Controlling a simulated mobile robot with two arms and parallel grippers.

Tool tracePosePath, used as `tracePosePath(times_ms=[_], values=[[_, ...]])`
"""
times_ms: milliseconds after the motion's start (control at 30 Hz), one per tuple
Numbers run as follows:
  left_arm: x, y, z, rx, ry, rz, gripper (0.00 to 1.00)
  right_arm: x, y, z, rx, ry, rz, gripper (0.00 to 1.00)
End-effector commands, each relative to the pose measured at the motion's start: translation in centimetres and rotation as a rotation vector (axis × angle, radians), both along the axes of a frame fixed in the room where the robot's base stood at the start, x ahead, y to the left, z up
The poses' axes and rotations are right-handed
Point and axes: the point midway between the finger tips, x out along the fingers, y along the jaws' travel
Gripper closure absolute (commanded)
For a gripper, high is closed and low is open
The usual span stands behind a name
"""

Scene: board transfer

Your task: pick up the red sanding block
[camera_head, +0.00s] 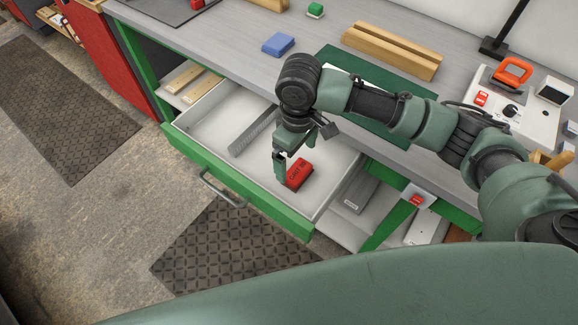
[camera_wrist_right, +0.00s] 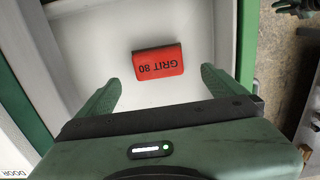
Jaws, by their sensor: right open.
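The red sanding block (camera_head: 298,173), marked "GRIT 80", lies in the open white drawer (camera_head: 207,122), near its front right part. It also shows in the right wrist view (camera_wrist_right: 158,62), flat on the drawer floor, just beyond my fingertips and between their lines. My right gripper (camera_head: 304,148) is over the drawer beside the block. Its fingers are apart and empty, and they also show in the right wrist view (camera_wrist_right: 160,79). A gap between fingers and block is visible there; the height above the floor is hard to tell. My left gripper is not in view.
A grey bar (camera_head: 252,129) lies in the drawer left of the block. The bench above holds a blue block (camera_head: 278,44), a wooden piece (camera_head: 392,50), a green mat (camera_head: 395,132) and a control box (camera_head: 525,115). The drawer walls surround the block.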

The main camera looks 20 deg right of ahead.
Motion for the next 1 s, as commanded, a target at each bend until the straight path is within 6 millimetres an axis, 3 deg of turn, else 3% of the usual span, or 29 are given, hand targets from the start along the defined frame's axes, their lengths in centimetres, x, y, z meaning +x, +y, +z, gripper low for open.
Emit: tracePosePath(times_ms=[233,400,733,900,1000], values=[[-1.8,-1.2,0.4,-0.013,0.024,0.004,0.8,0.0,-0.1,-3.1,-0.002,0.004,-0.001,0.02],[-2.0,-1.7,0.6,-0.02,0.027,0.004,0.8,0.1,-0.2,-5.6,-0.001,0.002,-0.001,0.02],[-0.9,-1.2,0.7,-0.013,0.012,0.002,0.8,0.2,-0.2,-6.4,-0.002,-0.001,0.001,0.02],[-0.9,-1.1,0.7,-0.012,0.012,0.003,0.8,0.2,-0.2,-6.4,-0.001,-0.001,0.001,0.49],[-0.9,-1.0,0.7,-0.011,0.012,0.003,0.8,0.2,-0.1,-6.4,-0.001,-0.002,0.001,0.7]])
